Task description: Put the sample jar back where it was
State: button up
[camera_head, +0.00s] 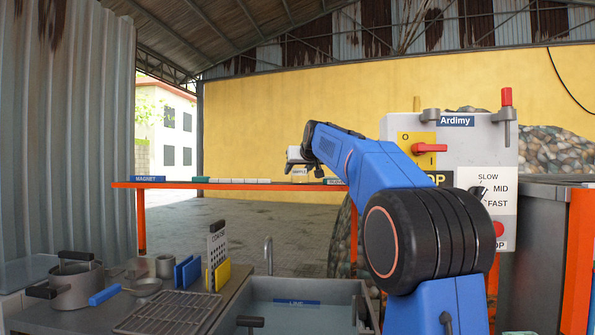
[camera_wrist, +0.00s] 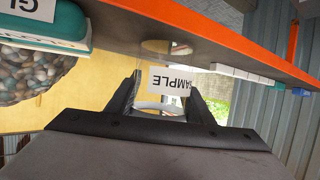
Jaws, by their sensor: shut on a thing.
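The sample jar (camera_head: 300,174) is a small clear jar with a white label reading SAMPLE. In the head view it is at the orange-edged shelf, below my gripper (camera_head: 302,162). In the wrist view, the jar (camera_wrist: 169,80) is upside down in the picture, between the two dark fingers of my gripper (camera_wrist: 165,95), which is shut on it. The shelf (camera_wrist: 215,40) runs diagonally behind it there. I cannot tell whether the jar's base touches the shelf. A pale round shape (camera_wrist: 155,47) shows on the shelf surface beside the jar.
On the shelf (camera_head: 170,185), a row of white blocks (camera_head: 235,180) and a teal piece (camera_head: 200,179) lie left of the jar. A teal box (camera_wrist: 60,22) stands on its other side. A sink (camera_head: 300,292), pot (camera_head: 75,285) and rack (camera_head: 168,312) are nearer and lower.

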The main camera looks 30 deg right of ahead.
jog(key=o, duration=1.1)
jog(key=shift+f, duration=0.1)
jog(key=shift+o, duration=0.2)
jog(key=v, duration=1.2)
